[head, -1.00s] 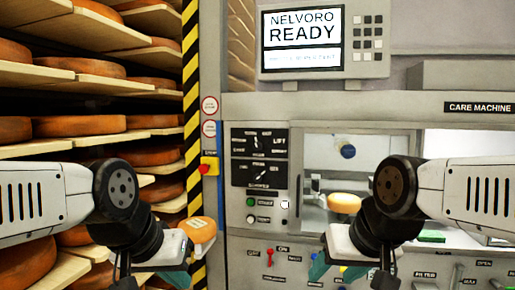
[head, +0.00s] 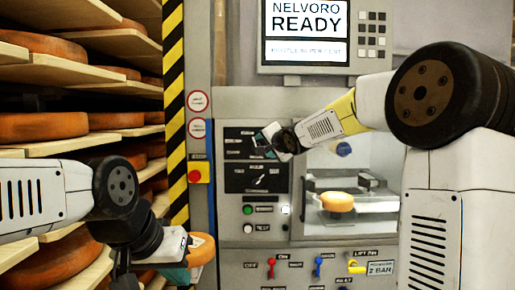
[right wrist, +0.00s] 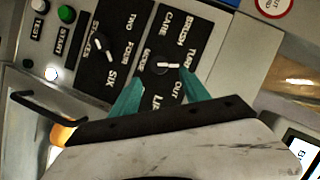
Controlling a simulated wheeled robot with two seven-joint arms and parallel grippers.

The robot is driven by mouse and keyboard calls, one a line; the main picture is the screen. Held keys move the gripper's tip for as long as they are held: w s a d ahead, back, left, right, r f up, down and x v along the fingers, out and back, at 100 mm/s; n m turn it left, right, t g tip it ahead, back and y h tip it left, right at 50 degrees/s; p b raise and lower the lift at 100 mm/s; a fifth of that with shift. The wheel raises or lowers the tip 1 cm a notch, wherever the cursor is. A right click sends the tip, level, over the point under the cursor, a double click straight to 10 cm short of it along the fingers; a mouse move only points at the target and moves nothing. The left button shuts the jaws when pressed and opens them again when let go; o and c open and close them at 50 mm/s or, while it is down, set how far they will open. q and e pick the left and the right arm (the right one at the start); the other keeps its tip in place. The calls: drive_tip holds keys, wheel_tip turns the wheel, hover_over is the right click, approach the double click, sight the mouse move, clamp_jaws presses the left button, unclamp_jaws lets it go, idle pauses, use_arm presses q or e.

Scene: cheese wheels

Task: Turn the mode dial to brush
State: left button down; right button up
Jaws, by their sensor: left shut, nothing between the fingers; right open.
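The mode dial (right wrist: 168,66) sits on a black panel with labels such as BRUSH, CARE, TURN and OUT around it. Its white mark lies nearly level in the right wrist view; I cannot tell which label it points at. My right gripper (right wrist: 160,92) is open, its two teal fingers in front of the dial panel, one on each side below the dial, with nothing between them. In the head view, my right gripper (head: 272,137) covers part of the mode panel (head: 235,143). My left gripper (head: 180,272) is shut and empty, low at the left near an orange cheese (head: 203,249).
The stages dial (right wrist: 103,48) is on the neighbouring panel. Green (head: 248,210) and white (head: 248,228) buttons are below. A red stop button (head: 196,174) is at the left. A cheese (head: 337,201) stands in the machine's opening. Shelves of cheese wheels (head: 45,125) fill the left.

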drive_tip(key=x, duration=0.7)
drive_tip(key=shift+w, duration=0.2)
drive_tip(key=shift+a+f, duration=0.1)
drive_tip(key=shift+f, duration=0.05)
clamp_jaws()
